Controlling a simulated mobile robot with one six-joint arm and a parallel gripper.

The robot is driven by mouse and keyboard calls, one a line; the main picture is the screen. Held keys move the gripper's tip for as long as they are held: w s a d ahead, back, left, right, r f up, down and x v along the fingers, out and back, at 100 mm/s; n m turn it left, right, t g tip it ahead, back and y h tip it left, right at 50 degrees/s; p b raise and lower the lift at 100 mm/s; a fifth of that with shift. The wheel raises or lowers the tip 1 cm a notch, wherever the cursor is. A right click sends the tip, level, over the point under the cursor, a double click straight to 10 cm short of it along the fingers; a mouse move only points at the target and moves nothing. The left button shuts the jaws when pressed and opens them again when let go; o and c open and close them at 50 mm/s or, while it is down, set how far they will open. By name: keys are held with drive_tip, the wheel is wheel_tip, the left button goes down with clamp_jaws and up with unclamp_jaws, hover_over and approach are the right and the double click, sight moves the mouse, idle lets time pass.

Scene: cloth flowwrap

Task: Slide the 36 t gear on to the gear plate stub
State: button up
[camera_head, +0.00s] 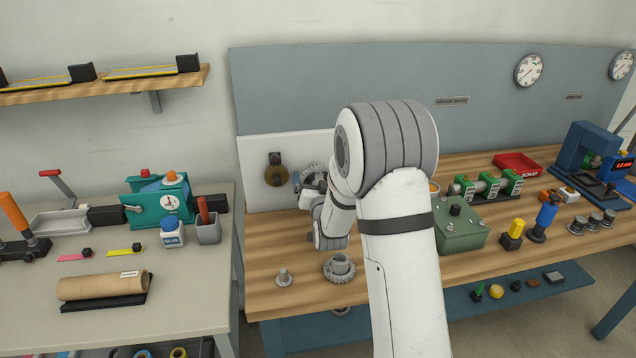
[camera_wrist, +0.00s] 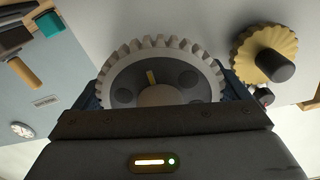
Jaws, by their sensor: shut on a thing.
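The grey toothed gear (camera_wrist: 135,62), the 36 t gear by its looks, fills the middle of the wrist view, with dark round holes and a yellow mark on its face. My gripper (camera_wrist: 161,92) is shut on it, with a dark blue jaw at each side. In the head view the gear (camera_head: 313,171) shows partly behind my arm, in front of the pale upright gear plate (camera_head: 255,152). A brass gear (camera_wrist: 249,44) with a dark round hub (camera_wrist: 275,66) is on the plate beside it. The stub is hidden; I cannot tell whether the gear touches it.
A green box (camera_head: 460,230) stands right of my arm. A grey table (camera_head: 185,315) with tools stands at the left.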

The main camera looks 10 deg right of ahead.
drive_tip(key=shift+w+r, duration=0.1)
drive_tip(key=shift+w, duration=0.1)
drive_tip(key=shift+s, duration=0.1)
drive_tip(key=shift+s+b, duration=0.2)
drive_tip(key=shift+b, duration=0.3)
drive_tip(key=shift+s+b, duration=0.85)
drive_tip(key=shift+s, duration=0.45)
drive_tip(key=shift+r+n+y, duration=0.3)
drive_tip(key=shift+r+y, duration=0.2)
drive_tip(key=shift+w+b, duration=1)
drive_tip(key=shift+w, duration=1)
drive_tip(key=o, duration=0.7)
drive_tip(key=shift+r, duration=0.1)
